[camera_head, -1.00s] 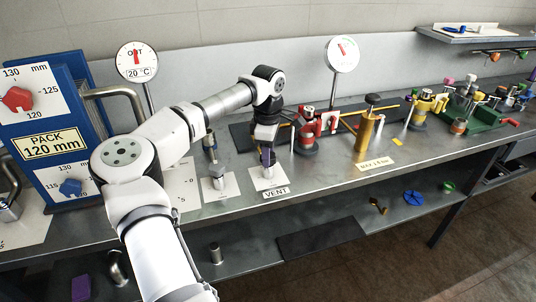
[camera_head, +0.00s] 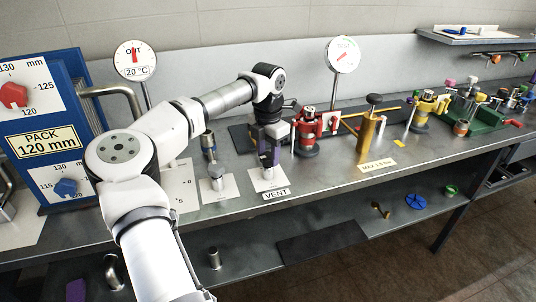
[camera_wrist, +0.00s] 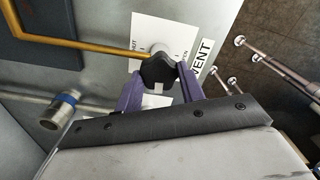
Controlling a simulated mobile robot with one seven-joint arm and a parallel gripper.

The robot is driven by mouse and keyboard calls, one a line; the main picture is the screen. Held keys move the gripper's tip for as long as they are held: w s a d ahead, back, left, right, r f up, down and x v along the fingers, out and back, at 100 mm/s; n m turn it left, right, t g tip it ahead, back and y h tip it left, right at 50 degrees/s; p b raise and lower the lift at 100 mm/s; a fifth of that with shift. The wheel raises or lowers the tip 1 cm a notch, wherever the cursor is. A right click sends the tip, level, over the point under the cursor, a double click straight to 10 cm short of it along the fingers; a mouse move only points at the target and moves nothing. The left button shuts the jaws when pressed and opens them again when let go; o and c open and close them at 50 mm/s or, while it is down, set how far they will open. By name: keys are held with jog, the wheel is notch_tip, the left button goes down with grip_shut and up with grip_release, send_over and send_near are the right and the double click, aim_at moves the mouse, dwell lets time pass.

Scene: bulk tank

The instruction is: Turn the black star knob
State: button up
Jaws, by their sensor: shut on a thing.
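A black lobed knob (camera_wrist: 157,69) sits on a pale round stem over a white plate (camera_wrist: 181,32) beside the VENT label. My gripper (camera_wrist: 159,77) has its purple fingers closed on either side of this knob. In the head view my gripper (camera_head: 268,160) points down over the VENT plate (camera_head: 262,184), and the knob between the fingers is mostly hidden. The plate has small lettering on both sides of the knob, partly hidden. Another black knob (camera_head: 374,98) tops a brass cylinder (camera_head: 368,130) to the right, apart from my gripper.
A red valve (camera_head: 307,133) stands close right of my gripper, with a yellow rod (camera_wrist: 60,42) nearby. A blue-collared metal fitting (camera_head: 208,142) and a small plate with a metal post (camera_head: 216,180) stand to the left. A round gauge (camera_head: 343,54) rises behind.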

aim_at(268, 156)
jog(key=n+b, duration=0.1)
jog(key=n, duration=0.4)
jog(key=shift+n, duration=0.3)
jog(key=n+b, duration=0.1)
jog(key=n, duration=0.3)
jog(key=shift+n, duration=0.3)
jog(key=o, duration=1)
notch_tip(268, 156, up, 14)
jog(key=shift+f+b, duration=0.1)
jog(key=shift+b, duration=0.55)
